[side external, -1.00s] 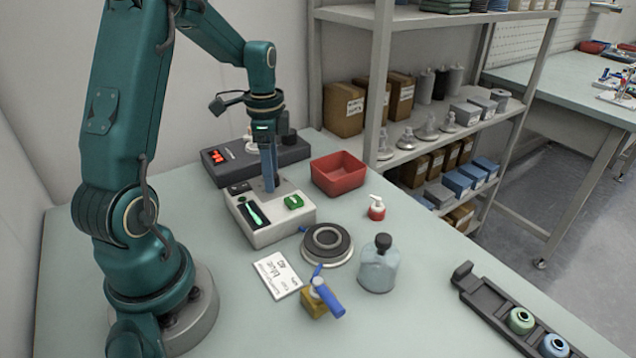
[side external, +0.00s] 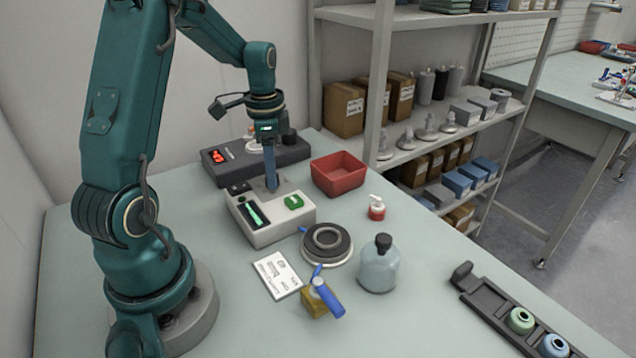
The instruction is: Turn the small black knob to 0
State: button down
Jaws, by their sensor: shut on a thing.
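My gripper (side external: 271,183) points down at the top of a pale box (side external: 285,232), its blue fingers reaching the back part of the top. It is shut on the small black knob, which the fingers hide; I cannot read the knob's setting. The box also carries a dark window with a lit green strip (side external: 252,214), a green block (side external: 294,202) and a small black part (side external: 239,188) at its back left corner.
A black device with red digits (side external: 217,156) stands behind the box, and a red bin (side external: 338,174) to its right. A round black-topped disc (side external: 326,245), a bottle (side external: 379,267), a printed card (side external: 277,275) and a blue-handled valve (side external: 323,297) stand in front.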

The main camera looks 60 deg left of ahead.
jog(key=n, duration=1.2)
jog(key=shift+n, duration=1.8)
jog(key=c, duration=0.5)
grip_release()
